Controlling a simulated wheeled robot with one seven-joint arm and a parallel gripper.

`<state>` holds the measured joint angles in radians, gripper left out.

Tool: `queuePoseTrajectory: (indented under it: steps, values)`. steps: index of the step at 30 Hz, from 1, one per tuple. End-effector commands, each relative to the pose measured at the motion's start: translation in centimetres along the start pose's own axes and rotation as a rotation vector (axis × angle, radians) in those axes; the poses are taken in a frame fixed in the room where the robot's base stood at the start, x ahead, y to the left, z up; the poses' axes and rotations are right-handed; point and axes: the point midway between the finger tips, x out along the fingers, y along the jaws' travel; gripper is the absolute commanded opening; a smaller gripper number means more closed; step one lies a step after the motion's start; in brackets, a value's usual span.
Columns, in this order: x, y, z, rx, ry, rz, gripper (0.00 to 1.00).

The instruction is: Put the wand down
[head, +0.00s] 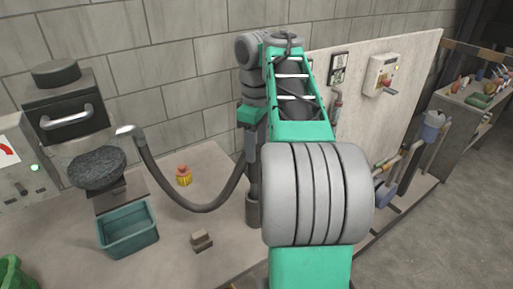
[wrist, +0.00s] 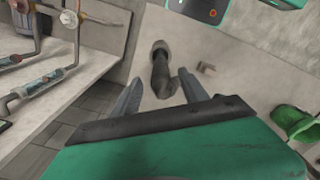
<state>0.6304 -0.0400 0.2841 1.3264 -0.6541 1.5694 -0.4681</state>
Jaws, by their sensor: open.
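The wand (head: 254,180) looks like a dark, slim upright shaft behind my arm. Its lower end is at a short grey cup-like base (head: 252,211) on the bench. My gripper (head: 250,137) points down at the wand's upper part, partly hidden behind my arm. In the wrist view my gripper (wrist: 160,83) is open, its fingers spread apart. A dark shaft, which looks like the wand (wrist: 164,78), shows between and beyond them, with the round grey base (wrist: 159,47) at its far end. I cannot tell whether a finger touches it.
A grey hose (head: 196,208) loops from the left toward the wand. A teal tray (head: 128,232), a small brown block (head: 201,241) and an orange-yellow item (head: 184,176) are on the bench (head: 215,165). A rack with tools (head: 410,160) stands right. Bare bench surrounds the grey base.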

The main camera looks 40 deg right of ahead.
Motion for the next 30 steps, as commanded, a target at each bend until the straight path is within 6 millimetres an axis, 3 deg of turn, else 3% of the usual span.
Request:
queuePoseTrajectory:
  steps: [1, 4, 8, 11, 14, 16, 18, 21, 25, 30]
  values:
    - [-2.0, 0.0, 0.0, 0.0, -0.001, -0.002, 0.52]
    - [-3.4, 0.0, 0.0, -0.001, 0.0, -0.001, 0.52]
    - [-4.0, -0.2, -0.1, 0.0, 0.001, -0.002, 0.52]
    - [-3.5, -2.2, -1.6, 0.025, 0.028, -0.001, 0.52]
    - [-2.0, -7.1, -4.1, 0.096, 0.09, 0.002, 0.52]
    - [-0.3, -11.6, -5.6, 0.169, 0.145, 0.008, 0.52]
    - [2.0, -15.8, -6.0, 0.255, 0.198, 0.02, 0.52]
    - [5.6, -20.0, -5.1, 0.357, 0.257, 0.044, 0.52]
    - [8.9, -22.3, -3.5, 0.438, 0.304, 0.074, 0.52]
    - [9.9, -22.6, -3.0, 0.466, 0.317, 0.085, 0.52]
